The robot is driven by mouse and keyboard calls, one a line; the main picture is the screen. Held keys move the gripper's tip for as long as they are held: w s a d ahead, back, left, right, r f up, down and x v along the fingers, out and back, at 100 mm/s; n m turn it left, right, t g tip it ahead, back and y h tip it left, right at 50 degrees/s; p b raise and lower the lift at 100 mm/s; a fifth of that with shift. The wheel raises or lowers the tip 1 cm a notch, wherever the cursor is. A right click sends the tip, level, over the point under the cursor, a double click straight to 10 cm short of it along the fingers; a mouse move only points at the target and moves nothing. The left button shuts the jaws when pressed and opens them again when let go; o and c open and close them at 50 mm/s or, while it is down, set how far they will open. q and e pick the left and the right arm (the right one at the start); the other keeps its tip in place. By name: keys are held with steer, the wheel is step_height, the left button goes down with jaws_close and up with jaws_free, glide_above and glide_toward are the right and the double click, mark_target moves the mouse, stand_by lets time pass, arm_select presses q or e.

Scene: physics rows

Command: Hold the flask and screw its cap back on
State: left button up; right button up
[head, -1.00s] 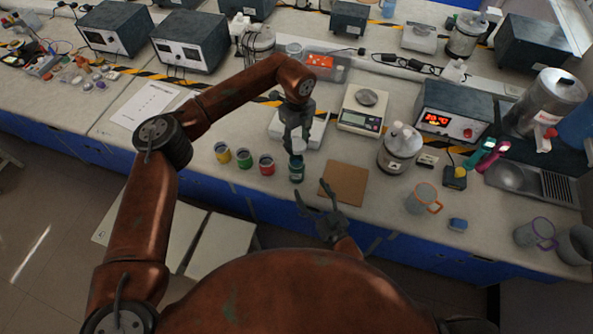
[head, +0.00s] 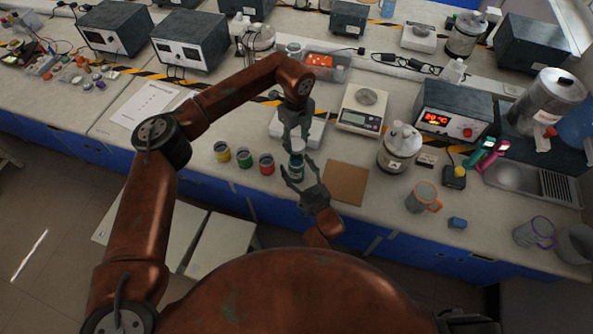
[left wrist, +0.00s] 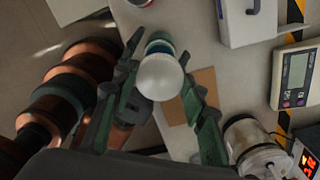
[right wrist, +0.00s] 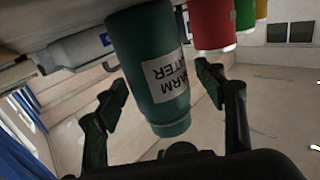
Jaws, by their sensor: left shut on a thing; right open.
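A teal flask (head: 296,172) stands upright near the table's front edge. In the right wrist view the flask (right wrist: 150,65) carries a white "WARM WATER" label. My left gripper (head: 297,141) is shut on the white cap (head: 298,149), just above the flask's top. The cap (left wrist: 160,76) hides much of the flask in the left wrist view, so I cannot tell whether the two touch. My right gripper (head: 299,179) is open, with its fingers reaching to either side of the flask.
Yellow (head: 222,152), green (head: 244,158) and red (head: 266,164) jars stand left of the flask. A brown board (head: 345,184) lies to its right. Farther right are a white-topped bottle (head: 399,149) and a mug with an orange handle (head: 423,197). A scale (head: 362,111) stands behind.

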jaws_close()
arm_select(q)
steer(key=shift+f, duration=2.5)
